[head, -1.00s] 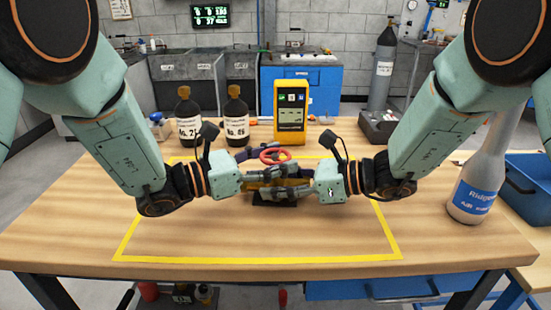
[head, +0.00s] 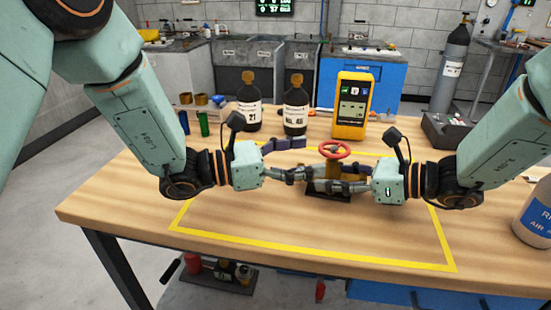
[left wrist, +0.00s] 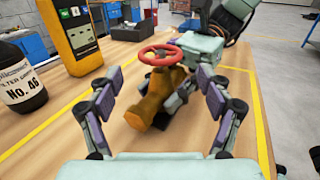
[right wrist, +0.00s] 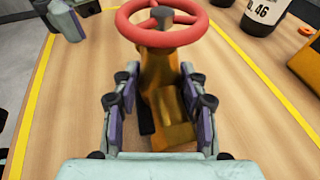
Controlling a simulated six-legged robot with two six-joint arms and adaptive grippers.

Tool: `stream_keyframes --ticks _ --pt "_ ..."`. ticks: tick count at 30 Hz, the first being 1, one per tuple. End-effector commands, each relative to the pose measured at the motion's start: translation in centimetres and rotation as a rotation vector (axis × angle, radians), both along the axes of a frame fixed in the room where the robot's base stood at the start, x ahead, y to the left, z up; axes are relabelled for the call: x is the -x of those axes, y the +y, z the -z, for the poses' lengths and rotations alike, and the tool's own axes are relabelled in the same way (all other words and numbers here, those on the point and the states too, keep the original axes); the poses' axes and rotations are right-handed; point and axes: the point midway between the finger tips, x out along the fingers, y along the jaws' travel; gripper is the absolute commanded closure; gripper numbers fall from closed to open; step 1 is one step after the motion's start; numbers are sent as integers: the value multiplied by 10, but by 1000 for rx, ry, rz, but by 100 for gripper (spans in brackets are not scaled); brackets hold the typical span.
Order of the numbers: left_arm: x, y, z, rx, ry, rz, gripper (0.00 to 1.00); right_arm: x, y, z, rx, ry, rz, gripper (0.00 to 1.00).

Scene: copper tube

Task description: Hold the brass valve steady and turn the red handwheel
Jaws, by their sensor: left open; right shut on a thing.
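The brass valve (head: 333,172) stands on a dark base (head: 328,194) on the table, its red handwheel (head: 334,150) on top. My right gripper (head: 340,185) is shut on the valve body from the right. In the right wrist view its fingers flank the brass body (right wrist: 160,80) below the handwheel (right wrist: 162,30). My left gripper (head: 296,160) is open to the left of the valve, fingers spread and pointing at it. In the left wrist view the brass body (left wrist: 153,102) and handwheel (left wrist: 160,54) show beyond and between the open fingers. The gripped contact is partly hidden.
A yellow meter (head: 353,106) and two dark bottles (head: 249,108) (head: 296,108) stand behind the valve. A grey-white bottle (head: 537,215) stands at the right edge. Yellow tape (head: 310,252) marks the work area; the table front is clear.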

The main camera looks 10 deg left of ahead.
Motion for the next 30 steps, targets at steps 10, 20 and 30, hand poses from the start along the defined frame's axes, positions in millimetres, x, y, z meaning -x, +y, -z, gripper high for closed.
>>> stream_keyframes --ticks 10,20,30 --pt "19 41 -1 4 -1 -3 21 0 0 0 -1 -1 0 74" --pt "26 55 -1 1 -2 0 21 0 0 0 -1 -1 0 74" --pt "26 55 0 0 -1 1 21 0 0 -1 -1 -1 0 74"
